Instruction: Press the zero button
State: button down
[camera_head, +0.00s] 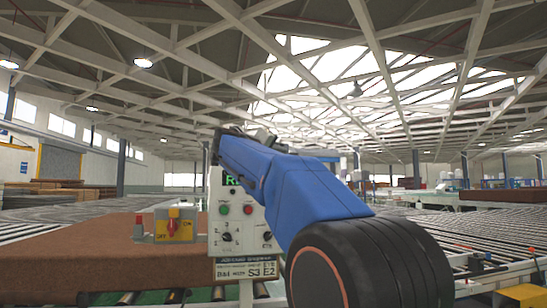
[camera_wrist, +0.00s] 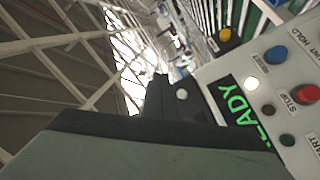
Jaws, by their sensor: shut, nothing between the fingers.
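The control panel (camera_wrist: 232,72) fills the right side of the wrist view, tilted. Its green display (camera_wrist: 240,110) shows part of "READY". My gripper (camera_wrist: 160,98) is shut and empty, at the panel's left edge in the wrist view; contact cannot be told. In the head view the control box (camera_head: 222,196) stands behind my blue arm, which covers its upper right part.
A yellow box with a red switch (camera_head: 174,224) sits on the brown mattress (camera_head: 105,250) left of the control box. Roller conveyors (camera_head: 480,232) run on the right. The space above the box is open up to the roof beams.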

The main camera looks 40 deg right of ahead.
jog(key=w+d, duration=0.4)
jog(key=w, duration=0.3)
jog(key=shift+w+d, duration=0.2)
jog(key=shift+d, duration=0.15)
jog(key=shift+w+d, duration=0.1)
jog(key=shift+w, duration=0.1)
dwell(1.9)
jog(key=shift+w+d, duration=0.15)
jog(key=shift+w, duration=0.05)
jog(key=shift+w+d, duration=0.4)
jog(key=shift+w, duration=0.3)
dwell(1.5)
jog(key=shift+s+a, duration=0.1)
jog(key=shift+s, duration=0.05)
jog(key=shift+s+a, duration=0.3)
jog(key=shift+s, duration=0.2)
jog(key=shift+s+a, duration=0.25)
jog(key=shift+s, duration=0.2)
jog(key=shift+s+a, duration=0.45)
jog(key=shift+s, duration=0.25)
jog(key=shift+s+a, duration=0.4)
jog(key=shift+s, duration=0.3)
jog(key=shift+s+a, duration=0.45)
jog(key=shift+s, duration=0.25)
